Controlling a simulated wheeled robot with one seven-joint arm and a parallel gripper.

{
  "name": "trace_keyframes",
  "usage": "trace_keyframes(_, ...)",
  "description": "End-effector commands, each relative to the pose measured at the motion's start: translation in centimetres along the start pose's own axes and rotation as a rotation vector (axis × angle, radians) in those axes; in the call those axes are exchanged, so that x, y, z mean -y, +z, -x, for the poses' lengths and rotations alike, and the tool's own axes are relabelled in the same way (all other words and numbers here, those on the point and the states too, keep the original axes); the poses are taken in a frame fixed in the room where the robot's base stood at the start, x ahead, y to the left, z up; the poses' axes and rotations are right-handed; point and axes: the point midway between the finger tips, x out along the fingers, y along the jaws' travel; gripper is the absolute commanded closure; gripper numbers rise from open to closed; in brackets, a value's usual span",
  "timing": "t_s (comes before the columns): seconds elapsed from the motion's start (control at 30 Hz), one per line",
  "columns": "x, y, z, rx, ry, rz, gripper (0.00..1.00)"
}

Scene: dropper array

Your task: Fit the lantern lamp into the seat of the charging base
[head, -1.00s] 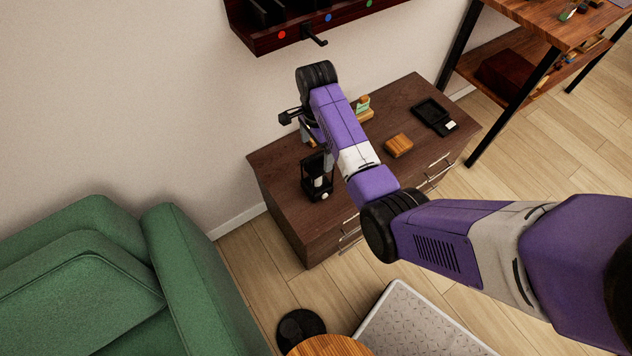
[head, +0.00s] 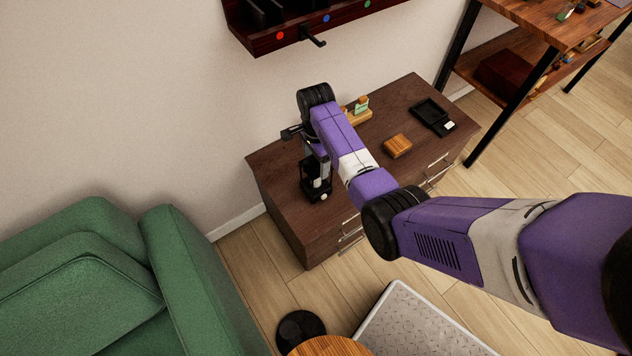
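The lantern lamp (head: 308,189), a black upright frame with a small pale knob low at its front, stands on the left part of the dark wooden cabinet. My gripper (head: 314,161) points down at the top of the lantern, reaching into or right beside its frame. The fingers are small and partly hidden by my arm, so I cannot tell whether they are closed on it. A flat black square tray with a recess and a white patch, which looks like the charging base (head: 428,113), lies at the cabinet's right end, apart from the lantern.
A brown wooden block (head: 397,146) lies on the cabinet (head: 375,185) between lantern and black tray. A wooden holder with a green piece (head: 359,110) stands behind my arm. A dark wall shelf (head: 300,35) with a protruding hook hangs above. A green sofa (head: 185,265) is at left.

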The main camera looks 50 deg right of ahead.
Motion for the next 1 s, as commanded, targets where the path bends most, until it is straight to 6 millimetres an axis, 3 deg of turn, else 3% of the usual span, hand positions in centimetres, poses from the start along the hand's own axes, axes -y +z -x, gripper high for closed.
trace_keyframes(0.03,0.0,0.0,0.0,0.0,0.0,0.0,0.53)
trace_keyframes(0.27,0.0,0.0,0.0,0.0,0.001,0.0,0.98)
trace_keyframes(0.67,0.2,0.0,1.2,-0.001,-0.005,0.001,0.98)
trace_keyframes(0.87,0.3,0.0,4.9,-0.002,-0.008,0.001,0.98)
trace_keyframes(1.0,0.3,0.0,8.7,-0.001,-0.01,0.001,0.98)
